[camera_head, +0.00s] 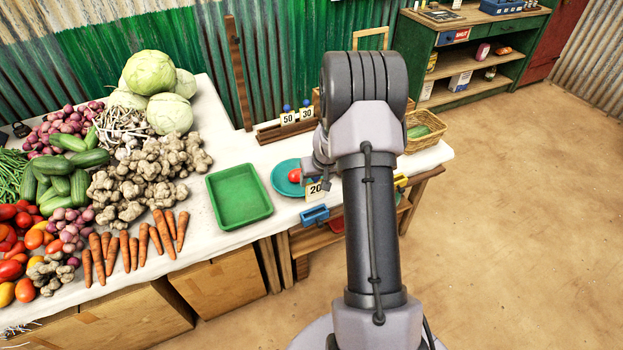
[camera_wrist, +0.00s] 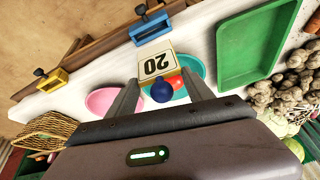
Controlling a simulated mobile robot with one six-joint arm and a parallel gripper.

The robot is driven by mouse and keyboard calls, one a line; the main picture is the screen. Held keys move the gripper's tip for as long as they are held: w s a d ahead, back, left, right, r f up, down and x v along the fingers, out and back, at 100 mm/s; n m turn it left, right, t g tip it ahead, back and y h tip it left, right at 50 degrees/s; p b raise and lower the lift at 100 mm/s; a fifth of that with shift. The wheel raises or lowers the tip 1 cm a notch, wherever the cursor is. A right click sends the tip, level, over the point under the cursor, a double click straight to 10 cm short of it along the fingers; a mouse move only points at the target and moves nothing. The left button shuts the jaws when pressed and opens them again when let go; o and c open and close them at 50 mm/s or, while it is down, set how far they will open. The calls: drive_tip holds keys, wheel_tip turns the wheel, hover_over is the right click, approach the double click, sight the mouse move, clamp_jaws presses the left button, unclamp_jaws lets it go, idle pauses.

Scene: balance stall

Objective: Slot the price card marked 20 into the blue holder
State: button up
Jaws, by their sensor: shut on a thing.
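The price card marked 20 (camera_wrist: 156,64) shows upside down in the wrist view, with its blue knob (camera_wrist: 162,92) between my fingers. My gripper (camera_wrist: 162,84) is shut on this card. In the head view the card (camera_head: 314,190) is upright and faces the camera, just behind the blue holder (camera_head: 315,215) at the table's front edge. The blue holder also shows in the wrist view (camera_wrist: 149,28), beyond the card and apart from it. My arm hides most of the gripper in the head view.
A teal plate (camera_head: 282,184) with a red item lies beside the card. A green tray (camera_head: 239,196) is to the left. A yellow holder (camera_wrist: 52,81) and a pink plate (camera_wrist: 102,101) are nearby. Cards marked 50 (camera_head: 288,118) and 30 (camera_head: 307,114) stand in a rack behind.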

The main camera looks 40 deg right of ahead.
sight(316, 193)
drive_tip(key=shift+b+x, duration=0.5)
drive_tip(key=shift+x, duration=0.45)
drive_tip(key=shift+s+f+b, duration=0.2)
drive_tip(key=shift+f+b, duration=1.05)
drive_tip(key=shift+f, duration=0.7)
drive_tip(key=shift+f, duration=0.1)
wheel_tip(316, 193, down, 3)
drive_tip(key=b, duration=0.4)
